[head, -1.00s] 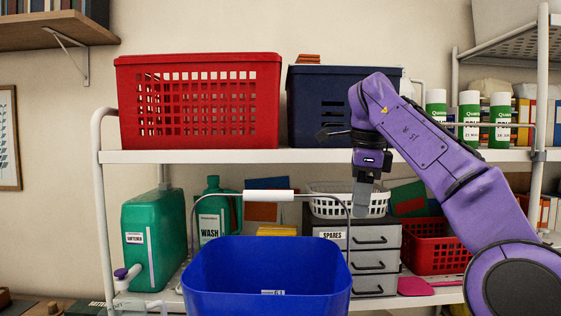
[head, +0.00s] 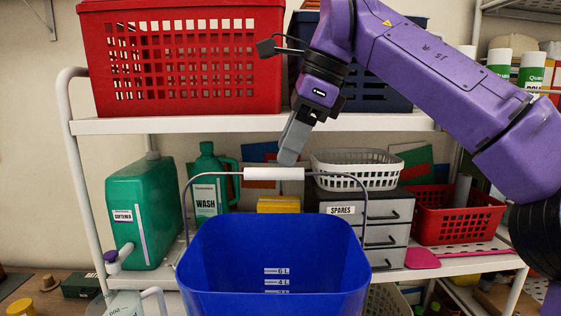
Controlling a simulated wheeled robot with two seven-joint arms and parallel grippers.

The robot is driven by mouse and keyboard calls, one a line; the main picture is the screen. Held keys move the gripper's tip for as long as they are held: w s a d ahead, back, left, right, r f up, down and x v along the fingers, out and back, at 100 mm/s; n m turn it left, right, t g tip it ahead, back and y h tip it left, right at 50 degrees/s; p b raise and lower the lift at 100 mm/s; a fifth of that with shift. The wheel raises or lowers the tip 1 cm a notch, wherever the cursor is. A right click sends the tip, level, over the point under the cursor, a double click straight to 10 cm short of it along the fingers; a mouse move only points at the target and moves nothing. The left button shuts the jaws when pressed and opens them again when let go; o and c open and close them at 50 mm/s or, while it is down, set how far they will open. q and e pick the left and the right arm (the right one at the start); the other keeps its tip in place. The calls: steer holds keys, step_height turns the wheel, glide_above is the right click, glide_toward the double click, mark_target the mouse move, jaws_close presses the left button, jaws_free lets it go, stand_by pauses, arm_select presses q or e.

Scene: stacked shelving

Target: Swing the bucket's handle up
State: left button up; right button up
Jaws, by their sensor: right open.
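The blue bucket (head: 225,262) stands upright in front of the shelf, with litre marks on its inner wall. Its wire handle with a white grip (head: 273,174) stands raised above the rim. My right gripper (head: 290,152) comes down from the upper right, its fingers just above and behind or at the white grip; I cannot tell if they touch it. The jaws are open, seen nearly edge-on, with nothing visible between them. My left gripper is not in view.
A red basket (head: 185,60) and a dark blue bin (head: 385,88) fill the upper shelf (head: 200,125). Below stand a green softener jug (head: 145,225), a wash bottle (head: 208,185), a grey drawer unit (head: 385,235), a white basket (head: 355,170) and a red basket (head: 455,218).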

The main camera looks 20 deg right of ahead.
mark_target(275, 170)
steer(key=w+f, duration=0.1)
steer(key=w+a+f, duration=0.1)
steer(key=w+f, duration=0.1)
steer(key=shift+a+f+b, duration=0.1)
steer(key=shift+f+b, duration=0.15)
steer(key=shift+b, duration=0.05)
steer(key=shift+a+f, duration=0.15)
steer(key=shift+f, duration=0.05)
steer(key=shift+s+r, duration=0.3)
steer(key=shift+s, duration=0.65)
steer(key=shift+w+f, duration=0.1)
steer(key=shift+w, duration=0.25)
jaws_close()
steer(key=shift+w+f, duration=0.1)
steer(key=shift+s+a+t+b, duration=0.15)
steer(key=shift+s+t+b, duration=0.1)
steer(key=shift+s+b, duration=0.3)
steer(key=shift+s+a+t+b, duration=0.15)
steer(key=shift+s+t+b, duration=0.1)
steer(key=shift+s+b, duration=0.2)
steer(key=shift+c, duration=1.3)
jaws_free()
steer(key=shift+o, duration=1.3)
steer(key=shift+w, duration=0.1)
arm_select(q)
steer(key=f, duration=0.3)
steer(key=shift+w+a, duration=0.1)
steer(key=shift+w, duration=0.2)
arm_select(e)
steer(key=shift+w+a, duration=0.1)
